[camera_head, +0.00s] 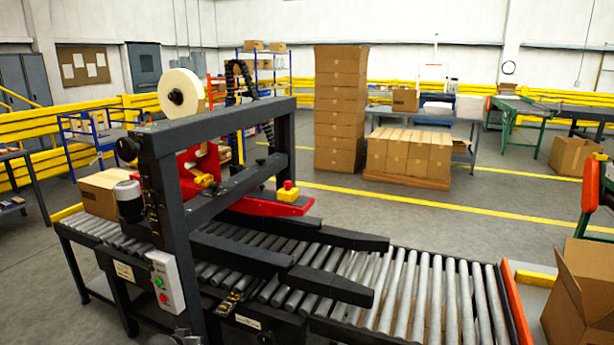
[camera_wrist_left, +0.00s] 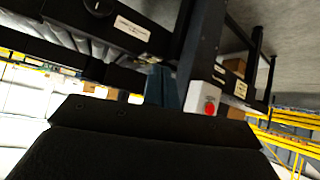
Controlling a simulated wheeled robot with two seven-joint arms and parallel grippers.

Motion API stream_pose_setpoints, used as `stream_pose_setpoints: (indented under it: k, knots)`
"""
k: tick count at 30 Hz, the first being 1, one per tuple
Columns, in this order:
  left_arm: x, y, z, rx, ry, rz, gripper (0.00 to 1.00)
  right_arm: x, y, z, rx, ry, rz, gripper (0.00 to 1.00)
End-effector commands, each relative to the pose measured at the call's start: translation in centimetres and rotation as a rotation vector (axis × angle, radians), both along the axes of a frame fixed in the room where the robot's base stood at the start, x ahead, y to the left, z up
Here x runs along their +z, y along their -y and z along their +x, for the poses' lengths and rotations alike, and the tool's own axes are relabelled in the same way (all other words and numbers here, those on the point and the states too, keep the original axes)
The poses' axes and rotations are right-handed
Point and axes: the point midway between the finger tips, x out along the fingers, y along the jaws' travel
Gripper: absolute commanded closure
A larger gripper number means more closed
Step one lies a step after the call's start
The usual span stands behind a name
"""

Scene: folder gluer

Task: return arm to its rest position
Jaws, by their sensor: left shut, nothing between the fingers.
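My left gripper (camera_wrist_left: 165,88) shows in the left wrist view as a dark palm across the bottom with slim blue-grey fingers pointing up from it. The fingers are together with nothing between them. Beyond them is the machine's dark frame and a pale control box (camera_wrist_left: 206,100) with a red button. In the head view the same control box (camera_head: 165,282) has a green and a red button and is on the near post of the folder gluer (camera_head: 160,205). I cannot tell whether the fingers touch the machine. My right gripper is in neither view.
A roller conveyor (camera_head: 420,290) runs through the machine, with a carton (camera_head: 103,193) on its left end. An open box (camera_head: 583,290) stands at the right edge. Stacked cartons (camera_head: 340,110) and a loaded pallet (camera_head: 408,155) stand behind. The floor between them and the conveyor is clear.

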Motion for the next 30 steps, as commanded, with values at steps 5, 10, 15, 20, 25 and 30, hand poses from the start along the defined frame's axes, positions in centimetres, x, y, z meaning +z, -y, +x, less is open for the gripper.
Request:
stream_pose_setpoints:
  k: [5, 10, 15, 20, 25, 30]
  knots:
    - [0.6, 5.7, -9.2, -0.076, -0.195, 0.089, 1.00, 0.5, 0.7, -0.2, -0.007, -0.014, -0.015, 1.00]
    - [1.2, 10.2, -18.6, -0.128, -0.331, 0.140, 1.00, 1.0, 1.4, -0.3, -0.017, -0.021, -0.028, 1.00]
    - [1.8, 13.7, -26.3, -0.169, -0.385, 0.147, 1.00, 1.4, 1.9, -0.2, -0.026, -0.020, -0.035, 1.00]
    - [1.8, 16.6, -32.2, -0.208, -0.411, 0.120, 1.00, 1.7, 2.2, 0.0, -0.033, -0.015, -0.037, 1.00]
    - [-0.3, 19.0, -38.3, -0.244, -0.494, 0.079, 1.00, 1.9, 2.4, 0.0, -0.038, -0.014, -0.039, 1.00]
    - [-2.7, 19.7, -43.0, -0.252, -0.580, 0.056, 1.00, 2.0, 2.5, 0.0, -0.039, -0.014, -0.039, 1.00]
